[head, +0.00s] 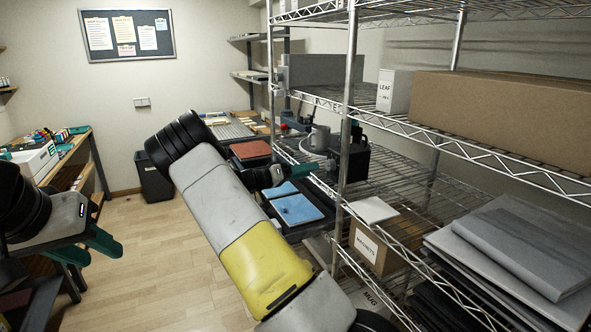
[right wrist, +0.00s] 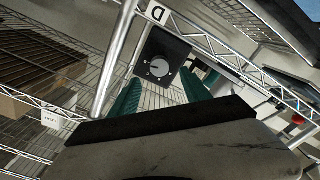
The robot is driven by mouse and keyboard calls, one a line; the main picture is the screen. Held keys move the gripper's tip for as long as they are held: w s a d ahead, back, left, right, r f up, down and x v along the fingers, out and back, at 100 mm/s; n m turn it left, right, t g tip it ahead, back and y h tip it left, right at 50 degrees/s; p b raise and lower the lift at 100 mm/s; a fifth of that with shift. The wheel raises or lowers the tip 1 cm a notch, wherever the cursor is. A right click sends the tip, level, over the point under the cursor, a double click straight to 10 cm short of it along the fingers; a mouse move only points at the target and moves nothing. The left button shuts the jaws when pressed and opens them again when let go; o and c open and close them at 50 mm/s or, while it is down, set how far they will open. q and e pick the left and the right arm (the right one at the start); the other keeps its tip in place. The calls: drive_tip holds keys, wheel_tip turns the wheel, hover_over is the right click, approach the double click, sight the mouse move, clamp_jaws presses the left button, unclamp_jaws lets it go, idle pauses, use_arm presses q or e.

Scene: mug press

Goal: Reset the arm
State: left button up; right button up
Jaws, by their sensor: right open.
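My right arm crosses the middle of the head view, and its dark gripper with green fingers (head: 297,169) reaches toward the rack. In the right wrist view the two green fingers (right wrist: 160,96) are apart with nothing between their tips. Beyond them is a black box with a round dial (right wrist: 159,68). In the head view a black machine (head: 357,162) stands on the rack shelf, right of the fingertips.
The wire rack (head: 347,140) fills the right side, its post close to my right gripper. A magnets box (head: 376,243) and a large cardboard box (head: 505,112) sit on its shelves. Blue cloths (head: 297,208) lie beside my right arm. The wooden floor (head: 150,260) is clear.

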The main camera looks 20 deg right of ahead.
drive_tip(key=shift+a, duration=0.5)
drive_tip(key=s+a+f+n+g+y, duration=0.2)
drive_tip(key=s+y, duration=0.9)
drive_tip(key=s, duration=0.5)
drive_tip(key=s+a+r+n+t+y, duration=0.3)
drive_tip(key=s+a+r+y, duration=0.1)
drive_tip(key=s+a, duration=0.5)
drive_tip(key=s+a+r+n+t+y, duration=0.4)
drive_tip(key=s+a+r, duration=0.3)
drive_tip(key=s, duration=0.3)
drive_tip(key=shift+a+r+n+y, duration=0.3)
drive_tip(key=shift+a+y, duration=0.3)
drive_tip(key=shift+a, duration=0.3)
